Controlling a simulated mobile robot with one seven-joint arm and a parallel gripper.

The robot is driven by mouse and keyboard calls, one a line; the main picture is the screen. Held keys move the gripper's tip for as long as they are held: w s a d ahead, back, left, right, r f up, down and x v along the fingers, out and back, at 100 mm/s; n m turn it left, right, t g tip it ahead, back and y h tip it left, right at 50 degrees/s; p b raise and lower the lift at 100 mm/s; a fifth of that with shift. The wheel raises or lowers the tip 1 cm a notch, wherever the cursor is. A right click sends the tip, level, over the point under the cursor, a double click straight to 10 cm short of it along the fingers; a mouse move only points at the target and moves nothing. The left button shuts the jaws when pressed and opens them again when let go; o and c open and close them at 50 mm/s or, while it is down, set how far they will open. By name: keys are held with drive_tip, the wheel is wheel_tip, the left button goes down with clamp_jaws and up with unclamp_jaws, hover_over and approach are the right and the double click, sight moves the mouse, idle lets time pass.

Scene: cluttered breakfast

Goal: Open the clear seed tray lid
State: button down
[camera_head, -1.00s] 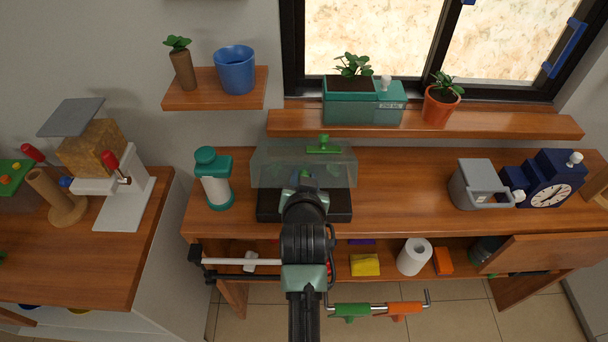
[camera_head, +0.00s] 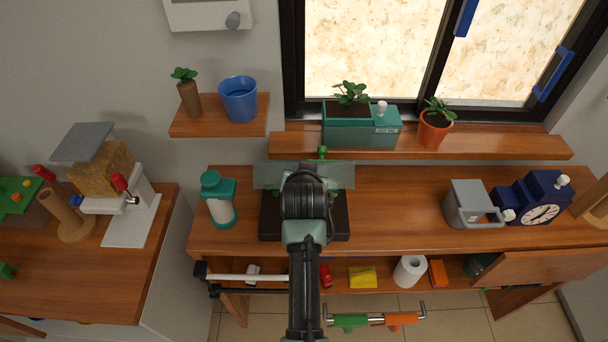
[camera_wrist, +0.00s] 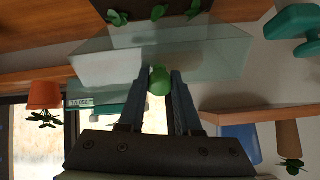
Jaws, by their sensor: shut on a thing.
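The seed tray (camera_head: 268,225) is a black base on the wooden counter, mostly behind my arm in the head view. Its clear lid (camera_head: 268,175) is raised off the base and tilted up at the back. In the wrist view the clear lid (camera_wrist: 215,55) spans the middle, with the dark tray (camera_wrist: 180,12) and its seedlings at the top edge. My gripper (camera_wrist: 161,78) is shut on the lid's round green knob (camera_wrist: 159,84).
A teal bottle (camera_head: 220,208) stands left of the tray. A wooden shelf with a planter (camera_head: 355,130) and an orange pot (camera_head: 434,128) is close behind. A grey container (camera_head: 472,205) and a blue clock (camera_head: 540,205) stand right. The counter between is clear.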

drive_tip(key=shift+w+r, duration=0.15)
drive_tip(key=shift+r, duration=0.1)
drive_tip(key=c, duration=0.9)
unclamp_jaws()
drive_tip(key=shift+c, duration=0.2)
drive_tip(key=o, duration=0.3)
drive_tip(key=shift+f, duration=0.15)
drive_tip(key=shift+o, duration=0.2)
drive_tip(key=b+v, duration=0.1)
drive_tip(key=v, duration=1.2)
